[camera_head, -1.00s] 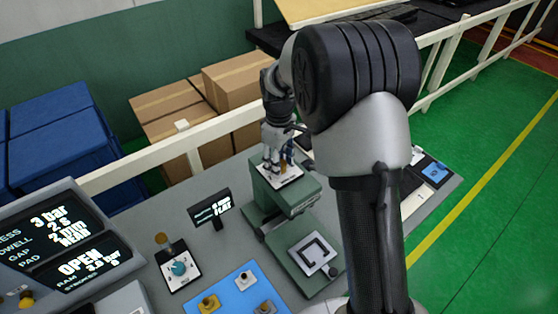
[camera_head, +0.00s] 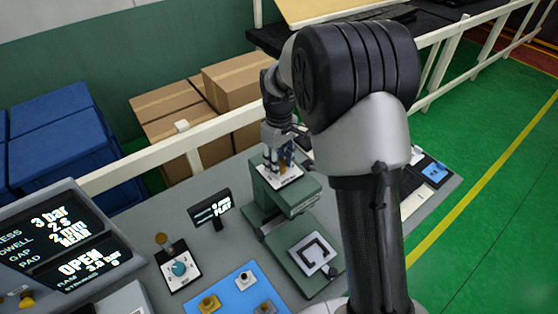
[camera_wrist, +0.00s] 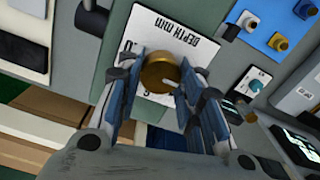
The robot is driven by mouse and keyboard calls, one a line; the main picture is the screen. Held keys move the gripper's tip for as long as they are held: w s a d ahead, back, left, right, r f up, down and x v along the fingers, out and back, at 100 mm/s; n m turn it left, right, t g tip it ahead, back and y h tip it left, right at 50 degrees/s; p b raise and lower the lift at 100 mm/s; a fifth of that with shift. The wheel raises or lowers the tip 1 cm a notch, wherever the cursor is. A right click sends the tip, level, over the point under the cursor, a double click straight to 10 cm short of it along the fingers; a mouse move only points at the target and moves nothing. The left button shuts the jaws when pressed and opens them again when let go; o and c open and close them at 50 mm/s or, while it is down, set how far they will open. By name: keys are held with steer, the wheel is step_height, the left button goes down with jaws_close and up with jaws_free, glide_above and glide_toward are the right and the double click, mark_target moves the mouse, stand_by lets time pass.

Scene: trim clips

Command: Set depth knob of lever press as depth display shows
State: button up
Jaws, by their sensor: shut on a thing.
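The green lever press (camera_head: 290,205) stands on the grey bench, with a white dial plate on its top. In the wrist view the plate (camera_wrist: 170,35) reads "DEPTH MM", upside down, and the brass depth knob (camera_wrist: 159,72) sits on it. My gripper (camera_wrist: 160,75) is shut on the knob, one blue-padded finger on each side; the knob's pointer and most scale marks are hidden. In the head view my gripper (camera_head: 277,160) is over the press top, partly behind my arm. The small depth display (camera_head: 211,207) stands left of the press; its text is too small to read surely.
A large display panel (camera_head: 70,235) at the left reads 3 bar, 2 s, 2 mm and OPEN. A teal knob box (camera_head: 179,270) and a blue mat (camera_head: 235,292) with several knobs lie in front. A white rail (camera_head: 150,165) and cardboard boxes (camera_head: 235,85) are behind.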

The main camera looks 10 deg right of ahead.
steer(key=m, duration=0.4)
steer(key=shift+m, duration=0.3)
steer(key=m, duration=0.4)
steer(key=shift+d+m+p, duration=0.1)
steer(key=shift+m+p, duration=0.2)
steer(key=shift+p, duration=0.05)
steer(key=m, duration=0.4)
steer(key=shift+m, duration=2.3)
steer(key=o, duration=1.1)
steer(key=shift+c, duration=0.2)
